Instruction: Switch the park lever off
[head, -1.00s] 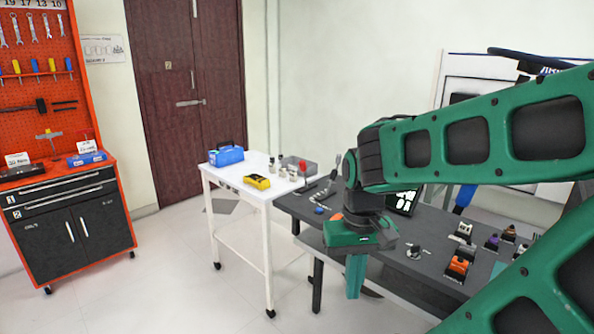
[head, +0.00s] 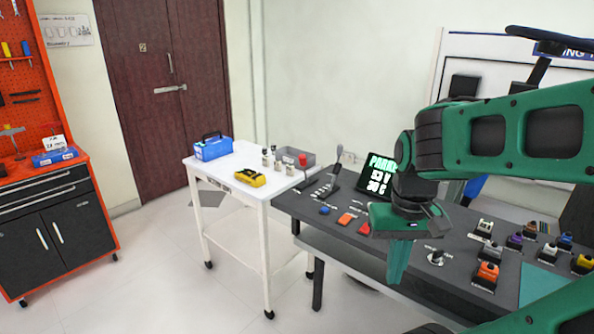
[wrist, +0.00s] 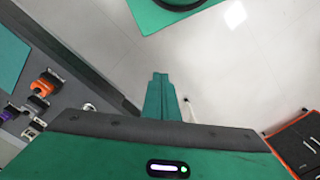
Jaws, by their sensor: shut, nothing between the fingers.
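A lever with a red knob (head: 303,160) stands upright at the far left end of the dark bench console in the head view. A dark lever (head: 334,176) leans beside it; I cannot tell from any label which is the park lever. A screen (head: 380,174) behind them shows green "PARK" text above other readings, partly hidden by my arm. My gripper (head: 397,270) points down at the bench's front edge, to the right of and nearer than the levers. Its fingers are together and empty, also in the wrist view (wrist: 159,82). The levers are not in the wrist view.
Blue, orange and red buttons (head: 346,219) lie between the levers and my gripper. A small metal knob (head: 437,258) and several coloured connectors (head: 487,272) are to the right. A white cart (head: 262,196) adjoins the bench's left end. Open floor lies in front.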

